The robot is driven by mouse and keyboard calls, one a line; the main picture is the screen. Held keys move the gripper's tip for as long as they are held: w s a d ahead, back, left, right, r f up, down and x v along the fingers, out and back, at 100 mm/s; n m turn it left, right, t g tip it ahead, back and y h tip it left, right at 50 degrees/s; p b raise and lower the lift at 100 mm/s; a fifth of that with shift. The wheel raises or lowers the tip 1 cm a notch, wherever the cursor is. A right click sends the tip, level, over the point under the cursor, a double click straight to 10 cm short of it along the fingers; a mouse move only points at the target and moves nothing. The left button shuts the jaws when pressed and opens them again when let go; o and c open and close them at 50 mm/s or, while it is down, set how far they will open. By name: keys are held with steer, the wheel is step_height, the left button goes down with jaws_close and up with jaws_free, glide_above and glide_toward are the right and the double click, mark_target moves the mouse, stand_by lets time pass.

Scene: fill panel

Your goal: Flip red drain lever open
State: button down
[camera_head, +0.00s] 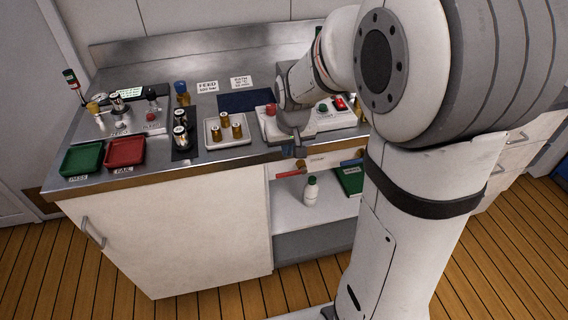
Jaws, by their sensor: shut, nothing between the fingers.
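A red lever (289,174) sticks out to the left from a pale panel (322,158) under the front edge of the worktop. It lies close to level, slightly lower at its left end. My gripper (300,152) points down in front of the worktop edge, a little above the red lever. It is shut and empty. It looks apart from the lever, but the exact gap in depth cannot be told. A blue lever (351,162) sits at the right of the same panel, partly hidden by my arm. The writing on the panel is too small to read.
Below the levers is an open shelf (330,208) with a white bottle (311,190) and a green box (349,180). On the worktop stand a tray (228,140) with brass parts, a green bin (82,158) and a red bin (125,152). My arm hides the right side.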

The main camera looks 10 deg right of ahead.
steer(key=x, duration=1)
steer(key=shift+s+d, duration=0.1)
steer(key=shift+b, duration=0.3)
steer(key=shift+a+f+b, duration=0.25)
steer(key=shift+f+b, duration=0.25)
steer(key=shift+b, duration=0.05)
steer(key=shift+r, duration=0.2)
steer(key=shift+r+p, duration=0.3)
steer(key=shift+p, duration=0.1)
steer(key=p, duration=0.6)
glide_toward(283, 173)
steer(key=shift+s+a+r, duration=0.2)
steer(key=shift+a+r, duration=0.05)
steer(key=shift+r, duration=0.35)
steer(key=shift+s+a+r, duration=0.2)
steer(key=shift+a+r, duration=0.05)
steer(key=shift+r, duration=0.35)
